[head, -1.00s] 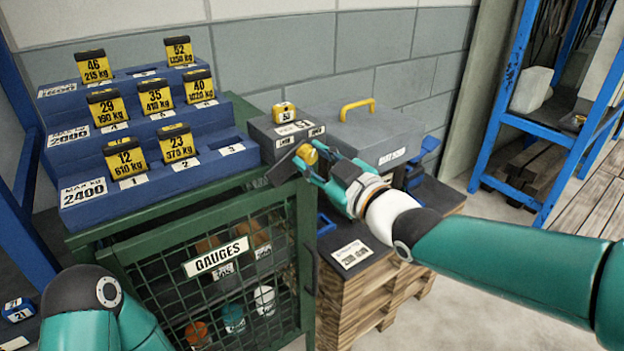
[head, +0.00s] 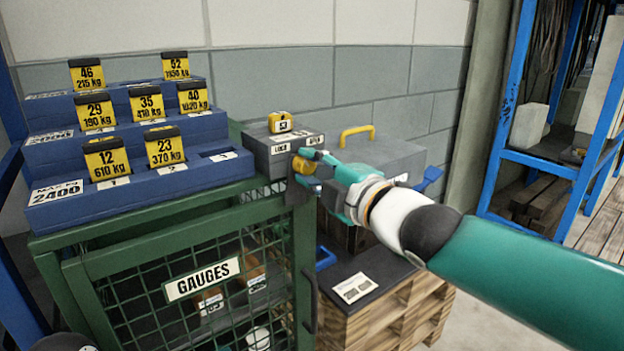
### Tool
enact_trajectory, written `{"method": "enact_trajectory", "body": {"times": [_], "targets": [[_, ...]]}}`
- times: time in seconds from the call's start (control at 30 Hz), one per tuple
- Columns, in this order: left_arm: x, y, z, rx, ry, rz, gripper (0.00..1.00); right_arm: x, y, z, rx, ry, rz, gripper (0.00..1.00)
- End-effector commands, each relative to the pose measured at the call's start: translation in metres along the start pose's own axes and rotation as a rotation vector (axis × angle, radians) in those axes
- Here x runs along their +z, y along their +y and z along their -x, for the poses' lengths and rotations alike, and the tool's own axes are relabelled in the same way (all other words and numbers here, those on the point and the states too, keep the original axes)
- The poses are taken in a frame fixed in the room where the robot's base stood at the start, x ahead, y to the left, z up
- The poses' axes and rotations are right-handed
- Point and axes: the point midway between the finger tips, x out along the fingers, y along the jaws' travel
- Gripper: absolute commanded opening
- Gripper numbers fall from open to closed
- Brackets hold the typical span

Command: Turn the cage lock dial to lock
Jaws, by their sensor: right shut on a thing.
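The yellow lock dial (head: 303,166) sits on the front of a grey lock box (head: 262,146) at the top right corner of the green gauge cage (head: 150,226). The box has two white labels, one reading LOCK; the other is small and hard to read. My right gripper (head: 308,170) reaches in from the right and is shut on the dial. Its fingers hide part of the dial, so I cannot tell its exact setting. A dark plate (head: 299,192) shows just below the dial. The cage's mesh door looks shut. My left gripper is out of view.
A stepped blue rack (head: 140,190) with several yellow weight tags stands on the cage. A small yellow block (head: 280,122) is on the lock box. A grey case (head: 385,154) with a yellow handle sits behind my right gripper. A wooden pallet stack (head: 385,318) stands right of the cage.

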Motion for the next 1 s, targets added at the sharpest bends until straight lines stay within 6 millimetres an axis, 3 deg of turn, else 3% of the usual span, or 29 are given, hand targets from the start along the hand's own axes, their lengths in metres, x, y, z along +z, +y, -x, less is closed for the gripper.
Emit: {"method": "enact_trajectory", "body": {"times": [0.33,0.87,0.9,1.0], "targets": [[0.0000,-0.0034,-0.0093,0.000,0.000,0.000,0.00,-0.0015,-0.0065,-0.0011,-0.010,0.003,0.168,0.00],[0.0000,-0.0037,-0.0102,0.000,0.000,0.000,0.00,-0.0010,-0.0076,-0.0008,-0.014,0.003,0.202,0.00],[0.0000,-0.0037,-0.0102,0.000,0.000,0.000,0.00,-0.0009,-0.0076,-0.0008,-0.014,0.003,0.202,0.33],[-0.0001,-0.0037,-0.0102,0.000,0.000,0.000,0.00,-0.0008,-0.0071,-0.0008,-0.013,0.002,0.201,0.50]]}}
